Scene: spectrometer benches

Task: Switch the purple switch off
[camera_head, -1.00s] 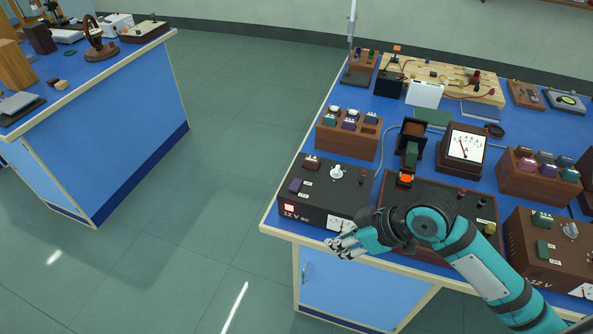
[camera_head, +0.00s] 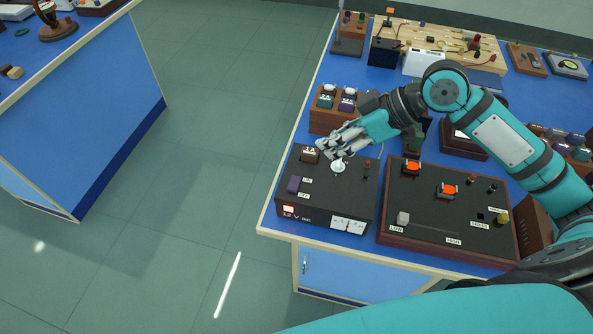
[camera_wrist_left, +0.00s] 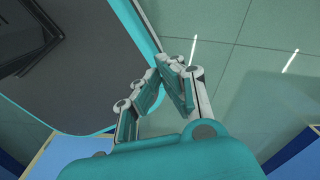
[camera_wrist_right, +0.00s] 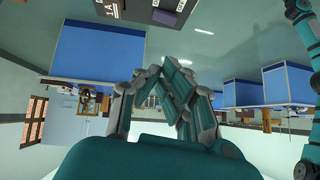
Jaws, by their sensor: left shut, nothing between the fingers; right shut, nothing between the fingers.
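The purple switch (camera_head: 293,184) sits on the left of a black 12 V supply box (camera_head: 328,196), between ON and OFF labels. Which way it is tipped is too small to tell. A lit red lamp (camera_head: 288,209) shows on the box's front. My right gripper (camera_head: 323,147) is shut and empty above the box's back edge, behind and right of the switch, apart from it. In the right wrist view the purple switch (camera_wrist_right: 165,17) shows at the top, beyond the shut fingers (camera_wrist_right: 160,68). My left gripper (camera_wrist_left: 168,62) is shut and empty in the left wrist view.
A white knob (camera_head: 338,166) and a brown 1A block (camera_head: 310,155) stand on the box near my right fingers. A wooden rack (camera_head: 319,122) is behind. A dark board with red-orange parts (camera_head: 450,215) is on the right. The floor left is clear.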

